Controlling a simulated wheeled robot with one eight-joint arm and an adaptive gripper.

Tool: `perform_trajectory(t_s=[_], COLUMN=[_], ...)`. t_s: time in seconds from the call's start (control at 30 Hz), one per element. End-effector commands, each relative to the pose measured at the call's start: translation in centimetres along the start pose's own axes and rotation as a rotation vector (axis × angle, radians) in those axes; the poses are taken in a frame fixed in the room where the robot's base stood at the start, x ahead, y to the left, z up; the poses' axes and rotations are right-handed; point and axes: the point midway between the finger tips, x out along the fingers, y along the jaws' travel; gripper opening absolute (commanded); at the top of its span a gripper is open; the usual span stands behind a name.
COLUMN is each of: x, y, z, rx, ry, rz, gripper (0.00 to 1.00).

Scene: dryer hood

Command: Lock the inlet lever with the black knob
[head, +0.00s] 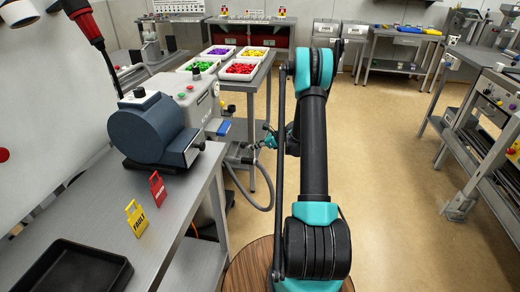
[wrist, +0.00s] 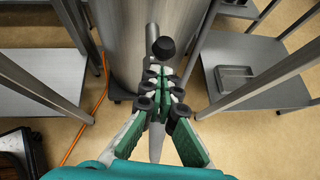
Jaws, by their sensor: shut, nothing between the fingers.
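In the wrist view a round black knob (wrist: 164,48) shows just beyond my fingertips, in front of a steel cylinder. I cannot make out a gap or contact between the fingertips and the knob. The lever itself is mostly hidden behind my fingers. My gripper (wrist: 162,80) has its green-padded fingers drawn together at the tips, with nothing held. In the head view my gripper (head: 268,138) is small, at the far end of my arm, beside the pipe fittings (head: 244,152) right of the bench. The knob cannot be told clearly there.
A steel cylinder (wrist: 135,35) stands close ahead between table legs. A grey hose (head: 262,206) loops below the fittings. A blue-grey machine (head: 146,130) sits on the left bench, and a table with coloured trays (head: 240,69) stands behind. Open floor lies to the right.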

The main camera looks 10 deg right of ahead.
Motion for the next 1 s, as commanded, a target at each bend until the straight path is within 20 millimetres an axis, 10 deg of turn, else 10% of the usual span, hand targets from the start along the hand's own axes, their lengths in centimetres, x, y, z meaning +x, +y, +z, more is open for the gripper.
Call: perform_trajectory(t_s=[1.0], x=[0.7], y=[0.2], z=[1.5], rx=[-0.012], ry=[0.080], rz=[-0.010], gripper=[0.00])
